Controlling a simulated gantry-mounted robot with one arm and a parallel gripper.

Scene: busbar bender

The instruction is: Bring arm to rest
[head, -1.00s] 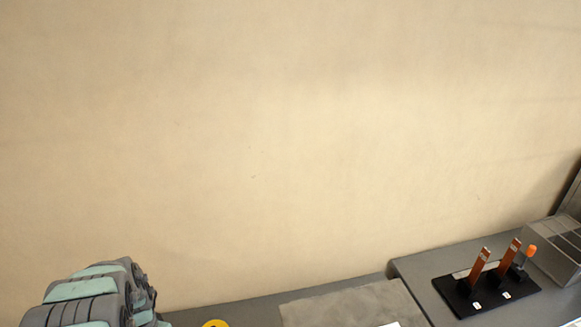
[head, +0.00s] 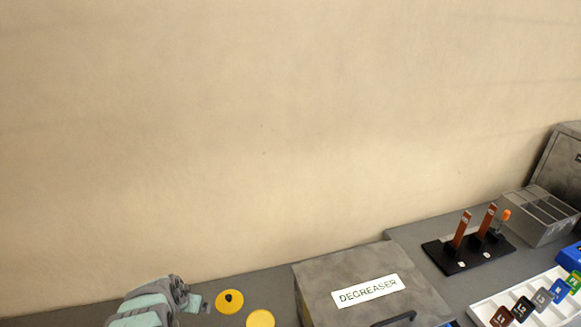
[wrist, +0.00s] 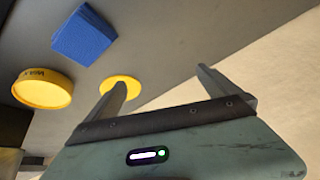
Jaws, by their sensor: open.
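My gripper (wrist: 162,92) shows in the wrist view with its two fingers spread wide apart and nothing between them. Beyond the fingers lie the grey bench top (wrist: 165,40) and the pale wall.
The grey degreaser box (head: 325,275) stands on the bench. Right of it are a black stand (head: 455,262) with copper bars, a clear divided bin (head: 540,222) and a white tray (head: 488,308) with coloured tiles. Yellow discs (head: 229,301) lie left of it. The wrist view shows a blue block (wrist: 83,36).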

